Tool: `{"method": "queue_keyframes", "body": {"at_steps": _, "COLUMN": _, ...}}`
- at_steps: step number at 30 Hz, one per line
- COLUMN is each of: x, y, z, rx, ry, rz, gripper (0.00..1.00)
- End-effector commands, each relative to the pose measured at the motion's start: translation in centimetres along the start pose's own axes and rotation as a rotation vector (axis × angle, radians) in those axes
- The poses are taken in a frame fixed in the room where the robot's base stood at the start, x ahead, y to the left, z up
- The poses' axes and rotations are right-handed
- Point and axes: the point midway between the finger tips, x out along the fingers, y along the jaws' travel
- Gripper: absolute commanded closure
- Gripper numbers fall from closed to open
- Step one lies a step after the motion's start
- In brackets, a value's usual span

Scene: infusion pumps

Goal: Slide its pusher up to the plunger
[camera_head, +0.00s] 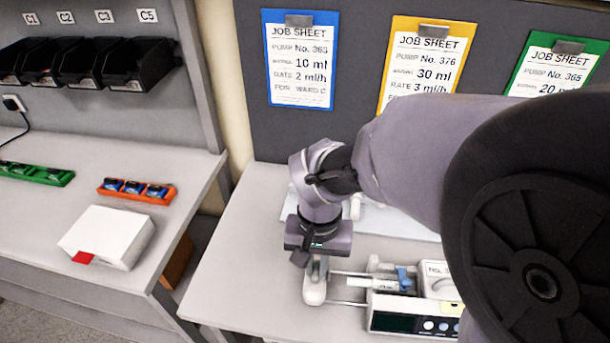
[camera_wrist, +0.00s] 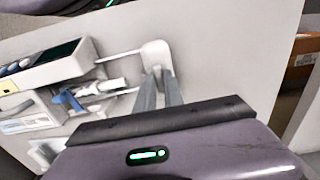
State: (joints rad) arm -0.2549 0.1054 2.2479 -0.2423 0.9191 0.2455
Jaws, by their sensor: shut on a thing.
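The infusion pump (camera_head: 410,318) lies on the right-hand bench, with a display and buttons on its front. A syringe (camera_head: 378,284) sits in its cradle with a blue clamp (camera_head: 404,279) over it. The white pusher (camera_head: 315,284) stands out to the left on two rods, with a gap between it and the plunger end (camera_wrist: 82,89). My gripper (camera_head: 318,256) is over the pusher, pointing down. In the wrist view my gripper's fingers (camera_wrist: 158,90) are shut on the pusher (camera_wrist: 156,54). My arm hides part of the pump's right side.
Job sheets in blue (camera_head: 299,60), yellow (camera_head: 422,65) and green (camera_head: 556,68) hang on the back panel. Another bench to the left holds a white box (camera_head: 107,236), an orange tray (camera_head: 137,191) and a green tray (camera_head: 36,173). The bench left of the pusher is clear.

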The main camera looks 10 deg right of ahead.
Motion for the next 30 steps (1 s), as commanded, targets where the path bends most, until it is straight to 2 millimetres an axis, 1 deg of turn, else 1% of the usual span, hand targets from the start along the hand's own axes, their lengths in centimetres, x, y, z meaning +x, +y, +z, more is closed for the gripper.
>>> {"method": "queue_keyframes", "body": {"at_steps": 16, "x": 0.0, "y": 2.6, "z": 0.0, "rx": 0.001, "ry": 0.001, "rz": 0.000, "gripper": 1.00}}
{"method": "queue_keyframes", "body": {"at_steps": 30, "x": 0.0, "y": 2.9, "z": 0.0, "rx": 0.000, "ry": 0.000, "rz": 0.000, "gripper": 1.00}}
